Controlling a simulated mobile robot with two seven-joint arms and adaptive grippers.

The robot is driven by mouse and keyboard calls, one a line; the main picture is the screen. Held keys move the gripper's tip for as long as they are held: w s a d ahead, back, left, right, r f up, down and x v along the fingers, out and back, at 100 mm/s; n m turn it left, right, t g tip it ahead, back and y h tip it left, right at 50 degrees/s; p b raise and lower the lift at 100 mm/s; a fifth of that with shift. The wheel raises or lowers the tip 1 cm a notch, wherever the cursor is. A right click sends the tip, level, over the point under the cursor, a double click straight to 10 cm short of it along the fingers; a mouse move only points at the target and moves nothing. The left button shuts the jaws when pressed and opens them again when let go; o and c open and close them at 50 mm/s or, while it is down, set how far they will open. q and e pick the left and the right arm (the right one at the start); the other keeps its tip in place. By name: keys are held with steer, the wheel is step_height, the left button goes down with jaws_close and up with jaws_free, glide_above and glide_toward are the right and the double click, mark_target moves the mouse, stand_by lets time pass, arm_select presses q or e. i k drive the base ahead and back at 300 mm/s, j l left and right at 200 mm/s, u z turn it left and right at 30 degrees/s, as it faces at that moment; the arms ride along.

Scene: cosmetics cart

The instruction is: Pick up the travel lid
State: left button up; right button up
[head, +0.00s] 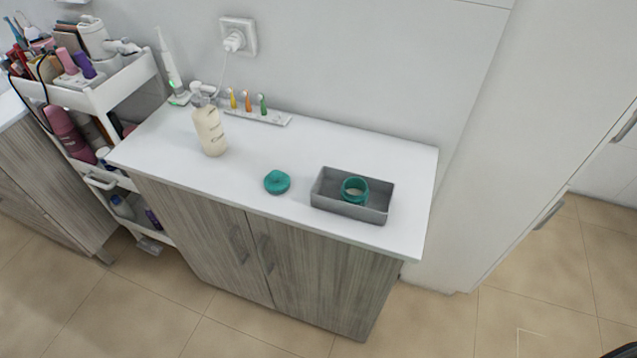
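A small round teal lid (277,182) lies on the white countertop (240,166), near its front edge and left of a grey tray. A teal open-topped jar (354,190) stands inside the grey rectangular tray (337,206). The lid is apart from the tray and the jar. Neither of my grippers is in the head view.
A cream pump bottle (210,130) stands on the counter's left part. Behind it are an electric toothbrush (170,65) and a holder with several small brushes (258,117). A loaded white cart (92,98) stands left; a tall white cabinet (545,110) is right.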

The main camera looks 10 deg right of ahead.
mark_target(277, 182)
steer(key=k+j+z, duration=0.1)
steer(key=j+z, duration=0.25)
steer(key=z, duration=0.15)
steer(key=k+j+z, duration=0.15)
steer(key=j+z, duration=0.3)
steer(key=k+j+z, duration=0.15)
steer(key=z, duration=0.35)
